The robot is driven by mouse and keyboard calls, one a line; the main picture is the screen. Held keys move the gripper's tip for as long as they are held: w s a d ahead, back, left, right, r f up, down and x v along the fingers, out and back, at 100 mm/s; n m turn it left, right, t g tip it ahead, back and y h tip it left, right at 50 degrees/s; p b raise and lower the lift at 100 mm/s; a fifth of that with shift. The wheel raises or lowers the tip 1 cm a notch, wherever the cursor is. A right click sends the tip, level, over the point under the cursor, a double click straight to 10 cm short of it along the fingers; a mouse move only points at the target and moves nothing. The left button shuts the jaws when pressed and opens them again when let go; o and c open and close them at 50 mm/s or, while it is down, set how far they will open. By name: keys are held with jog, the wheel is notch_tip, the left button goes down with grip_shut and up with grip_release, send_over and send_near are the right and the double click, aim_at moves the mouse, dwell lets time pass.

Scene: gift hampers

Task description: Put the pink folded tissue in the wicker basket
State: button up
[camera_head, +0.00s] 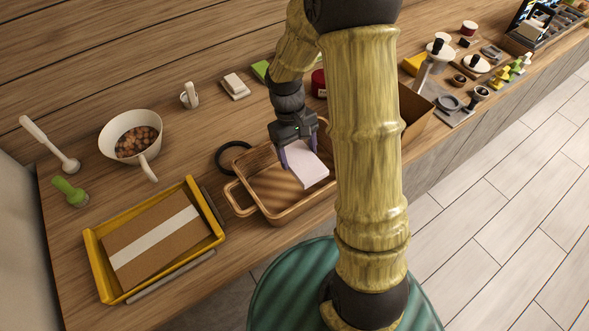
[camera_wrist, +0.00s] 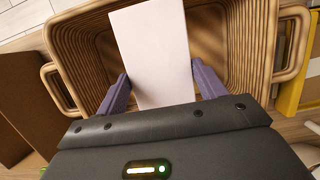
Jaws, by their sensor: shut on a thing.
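The pink folded tissue (camera_head: 304,164) is a pale pink, flat rectangular pack. My gripper (camera_head: 298,158) is shut on it, with a purple finger on each side. In the wrist view the tissue (camera_wrist: 152,48) stands out from between the fingers (camera_wrist: 160,90). The wicker basket (camera_head: 243,206) is a tan, open tray with loop handles. It also shows in the wrist view (camera_wrist: 232,45), around and below the tissue. The tissue is over the basket's opening; I cannot tell whether it touches the basket floor. My arm hides the basket's right end in the head view.
A yellow tray (camera_head: 98,262) with a cardboard box (camera_head: 140,262) stands left of the basket. A black ring (camera_head: 222,158) lies behind it. A white bowl of brown balls (camera_head: 113,125) is at the back left. An open brown box (camera_head: 415,112) stands to the right.

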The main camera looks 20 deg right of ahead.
aim_at(298, 164)
jog(key=shift+w, duration=0.3)
jog(key=shift+s, duration=0.1)
jog(key=shift+f+p, duration=0.4)
jog(key=shift+f, duration=2.5)
jog(key=shift+f+p, duration=0.4)
jog(key=shift+f, duration=1.7)
